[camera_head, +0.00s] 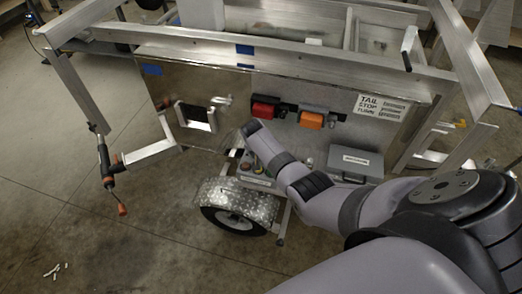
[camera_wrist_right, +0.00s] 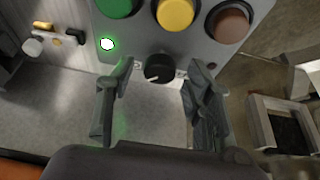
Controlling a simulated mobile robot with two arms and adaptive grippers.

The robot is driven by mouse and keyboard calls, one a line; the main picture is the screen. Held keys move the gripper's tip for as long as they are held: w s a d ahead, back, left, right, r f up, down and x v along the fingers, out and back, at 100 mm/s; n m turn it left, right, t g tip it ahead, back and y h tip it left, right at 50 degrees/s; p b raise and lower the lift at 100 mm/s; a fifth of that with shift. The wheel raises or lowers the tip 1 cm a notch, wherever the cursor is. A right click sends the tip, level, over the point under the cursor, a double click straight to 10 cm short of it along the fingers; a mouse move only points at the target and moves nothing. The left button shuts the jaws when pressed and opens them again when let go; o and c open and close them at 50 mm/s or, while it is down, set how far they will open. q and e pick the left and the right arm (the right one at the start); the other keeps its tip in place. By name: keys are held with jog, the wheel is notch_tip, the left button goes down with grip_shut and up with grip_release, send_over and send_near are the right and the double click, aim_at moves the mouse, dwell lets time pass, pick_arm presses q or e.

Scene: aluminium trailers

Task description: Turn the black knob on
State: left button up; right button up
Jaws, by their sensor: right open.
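The black knob (camera_wrist_right: 159,68) sits at the lower edge of a grey control panel (camera_wrist_right: 140,38) in the right wrist view. My right gripper (camera_wrist_right: 157,86) is open, with one finger on each side of the knob. Gaps show between the fingers and the knob, and I see no clear contact. A light mark shows on the knob's face, but its exact setting is hard to tell. In the head view my right arm reaches over the control box (camera_head: 247,171); the right gripper and knob cannot be made out there. My left gripper is not in view.
Green (camera_wrist_right: 117,6), yellow (camera_wrist_right: 176,12) and reddish-brown (camera_wrist_right: 231,23) buttons sit above the knob. A small light (camera_wrist_right: 107,44) glows green left of it. The trailer's wheel fender (camera_head: 236,197) and a grey case (camera_head: 355,163) are near my arm.

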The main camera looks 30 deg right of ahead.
jog(key=v, duration=1.2)
dwell(0.3)
